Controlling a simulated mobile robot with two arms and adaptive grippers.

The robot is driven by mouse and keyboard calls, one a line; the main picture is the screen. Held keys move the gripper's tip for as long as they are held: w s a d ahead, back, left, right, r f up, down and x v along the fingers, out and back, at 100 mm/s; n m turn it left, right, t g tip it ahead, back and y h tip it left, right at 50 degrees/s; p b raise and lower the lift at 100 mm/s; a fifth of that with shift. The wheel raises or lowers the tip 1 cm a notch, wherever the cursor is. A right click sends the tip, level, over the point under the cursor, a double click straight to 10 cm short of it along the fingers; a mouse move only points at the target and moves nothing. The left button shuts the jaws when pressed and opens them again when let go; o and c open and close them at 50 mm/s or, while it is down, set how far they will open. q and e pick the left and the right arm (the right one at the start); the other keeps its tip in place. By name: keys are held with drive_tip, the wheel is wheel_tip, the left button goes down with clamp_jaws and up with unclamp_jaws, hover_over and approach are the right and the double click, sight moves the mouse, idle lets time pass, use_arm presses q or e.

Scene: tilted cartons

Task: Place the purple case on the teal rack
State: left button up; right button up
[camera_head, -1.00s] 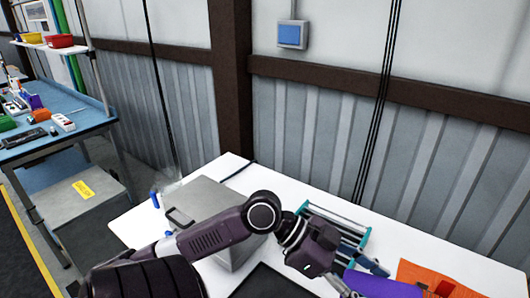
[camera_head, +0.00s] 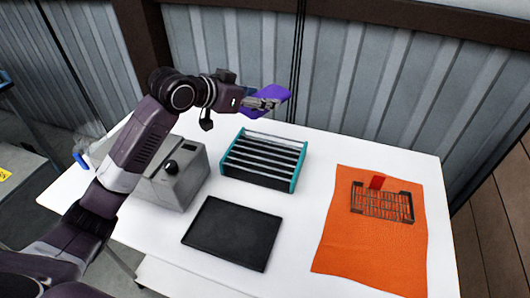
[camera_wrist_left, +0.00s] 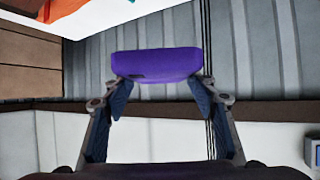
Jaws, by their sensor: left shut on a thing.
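The purple case (camera_head: 272,96) is held in my left gripper (camera_head: 264,103), up in the air above the back of the table. In the left wrist view the case (camera_wrist_left: 157,65) sits between the two fingertips of the gripper (camera_wrist_left: 158,85). The teal rack (camera_head: 265,160) stands on the white table below the case, with teal end frames and several dark slots between pale bars. The case is apart from the rack. My right gripper does not show.
A grey metal box (camera_head: 170,178) with a dark knob stands left of the rack. A black tray (camera_head: 232,232) lies in front. At the right, an orange cloth (camera_head: 345,235) bears a dark wire basket (camera_head: 382,203) and a small red piece (camera_head: 377,182). A corrugated wall is behind.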

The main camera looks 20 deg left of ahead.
use_arm(q)
drive_tip(key=shift+w+r, duration=0.3)
drive_tip(key=shift+w, duration=0.1)
drive_tip(key=shift+w+f, duration=0.1)
drive_tip(key=shift+f, duration=0.2)
drive_tip(key=p, duration=0.2)
approach(271, 147)
drive_tip(key=w+r, duration=0.1)
drive_tip(key=w+d, duration=0.1)
drive_tip(key=w+d+r, duration=0.1)
drive_tip(key=shift+w+r, duration=0.3)
drive_tip(key=shift+w, duration=0.05)
drive_tip(key=shift+f+p, duration=0.3)
drive_tip(key=shift+f, duration=2.05)
drive_tip(key=shift+f, duration=0.1)
drive_tip(key=o, duration=1)
